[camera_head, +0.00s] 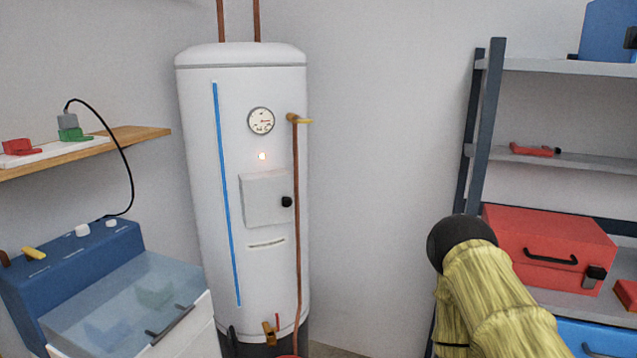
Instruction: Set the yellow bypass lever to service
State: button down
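A yellow lever (305,121) sits at the top of a copper pipe (296,200) on the right side of the white tank (265,85). It points roughly level to the right. Another yellow handle (34,253) lies on the blue panel (75,262) of the machine at lower left. I cannot tell which one is the bypass lever, and no service marking is readable. A yellow-sleeved arm part with a dark rounded end, likely mine, shows at lower right, well apart from both. My gripper is not in view.
The tank has a round gauge (261,121), a small lit lamp (262,156) and a box with a black knob (287,202). An orange-brown valve handle (270,333) is low down. A shelf rack (488,130) with a red toolbox (550,235) stands right. Bare wall lies between.

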aim_at(30, 253)
jog(key=u, duration=1.45)
jog(key=k, duration=0.45)
jog(key=i, duration=0.45)
